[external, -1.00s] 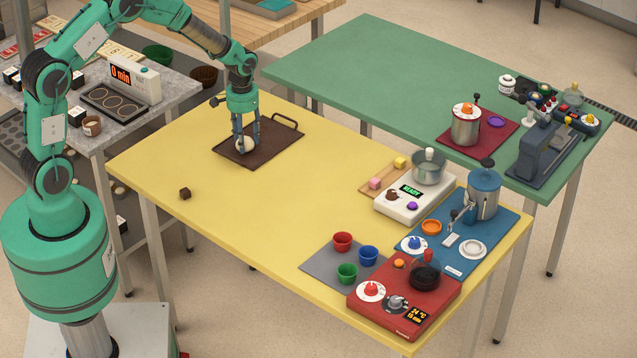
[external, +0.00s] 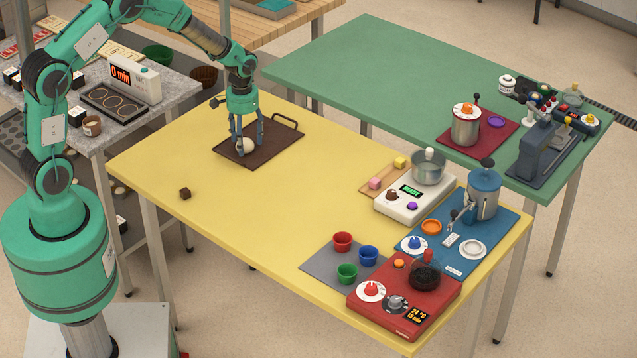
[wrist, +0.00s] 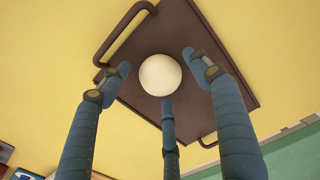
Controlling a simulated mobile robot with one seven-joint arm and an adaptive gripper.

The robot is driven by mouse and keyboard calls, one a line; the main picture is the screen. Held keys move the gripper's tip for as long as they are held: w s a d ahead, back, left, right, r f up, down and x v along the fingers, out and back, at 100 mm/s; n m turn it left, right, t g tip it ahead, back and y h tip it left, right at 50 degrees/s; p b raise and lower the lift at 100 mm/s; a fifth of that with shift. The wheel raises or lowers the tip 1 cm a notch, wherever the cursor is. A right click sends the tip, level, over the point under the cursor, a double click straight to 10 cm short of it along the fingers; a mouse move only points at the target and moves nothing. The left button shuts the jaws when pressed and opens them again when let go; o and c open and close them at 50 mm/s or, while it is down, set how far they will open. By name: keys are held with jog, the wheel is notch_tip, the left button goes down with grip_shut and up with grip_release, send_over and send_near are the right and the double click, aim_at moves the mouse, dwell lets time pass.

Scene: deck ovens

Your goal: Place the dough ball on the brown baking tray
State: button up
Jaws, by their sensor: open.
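The dough ball (external: 246,146) is a cream-white ball resting on the brown baking tray (external: 275,140), which lies on the far left part of the yellow table. In the wrist view the dough ball (wrist: 160,75) sits near the middle of the tray (wrist: 205,38), which has handles at two ends. My gripper (external: 247,147) is directly above the tray with its blue fingers around the ball. In the wrist view my gripper (wrist: 160,82) is open, and its three fingers stand apart from the ball with gaps showing.
A white scale with a pot (external: 428,168), colored cups (external: 343,241) and a red appliance (external: 405,295) fill the right end. The table's middle is clear.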

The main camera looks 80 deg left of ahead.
aim_at(245, 140)
notch_tip(245, 140, up, 12)
jog(key=p, duration=0.2)
dwell(0.4)
dwell(0.6)
jog(key=shift+r, duration=0.15)
jog(key=s+d+r+m+t+y, duration=0.1)
jog(key=s+d+r+m, duration=0.15)
jog(key=d+r, duration=0.9)
jog(key=s+d+r+m+t, duration=0.2)
jog(key=s+d+r, duration=0.1)
jog(key=d+r, duration=0.9)
jog(key=s+d+r+m+t, duration=0.1)
jog(key=s+d+r+m, duration=0.1)
jog(key=s+d, duration=0.6)
jog(key=s+d+r+m+t+h, duration=0.1)
jog(key=s+d+r+m, duration=0.1)
jog(key=s+d, duration=0.7)
jog(key=shift+s+t, duration=0.3)
jog(key=shift+s, duration=0.9)
